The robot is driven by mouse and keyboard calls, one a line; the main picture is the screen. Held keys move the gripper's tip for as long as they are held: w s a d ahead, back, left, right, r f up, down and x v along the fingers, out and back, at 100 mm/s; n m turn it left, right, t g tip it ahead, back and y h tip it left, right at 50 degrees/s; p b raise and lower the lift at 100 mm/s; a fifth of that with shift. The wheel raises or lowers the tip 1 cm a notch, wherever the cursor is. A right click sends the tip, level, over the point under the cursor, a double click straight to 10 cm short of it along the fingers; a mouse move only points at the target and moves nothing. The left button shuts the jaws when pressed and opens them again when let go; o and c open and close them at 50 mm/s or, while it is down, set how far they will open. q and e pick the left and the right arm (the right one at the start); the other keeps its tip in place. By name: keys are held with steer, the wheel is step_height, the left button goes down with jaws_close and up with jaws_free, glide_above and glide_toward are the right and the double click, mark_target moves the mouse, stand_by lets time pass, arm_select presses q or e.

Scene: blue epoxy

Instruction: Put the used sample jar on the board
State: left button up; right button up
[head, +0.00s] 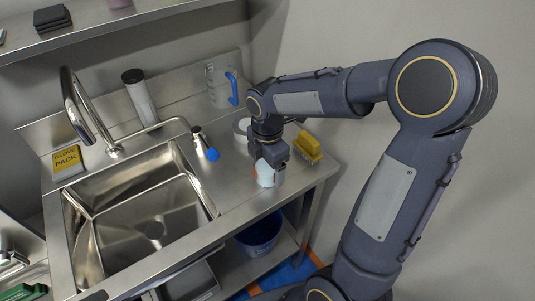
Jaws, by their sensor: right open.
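A small white jar (266,174) with orange and pale blue marks stands on the steel counter right of the sink, near the front edge. It looks like the sample jar. My right gripper (270,158) points down right over it, with the jaws open at the jar's upper part. The gripper hides the jar's top, and I cannot tell whether the fingers touch it. I cannot make out a board in this view. My left gripper is not in view.
A yellow block-like object (307,147) and a white round item (242,130) are close to the gripper. A blue bucket (260,236) is below.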

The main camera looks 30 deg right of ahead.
step_height(320, 180, up, 11)
steer(key=s+a+f+m+t+y, duration=0.1)
steer(key=s+a+m+t+y, duration=0.1)
steer(key=s+m, duration=0.6)
steer(key=s+a+f+m+t+y, duration=0.1)
steer(key=s+a+f+m+t, duration=0.1)
steer(key=s+m, duration=0.7)
steer(key=m+t, duration=0.1)
steer(key=m, duration=0.2)
steer(key=shift+f+m+t+y+p, duration=0.15)
steer(key=shift+m+t+y+p, duration=0.15)
steer(key=shift+m+y+p, duration=0.1)
steer(key=shift+a, duration=0.1)
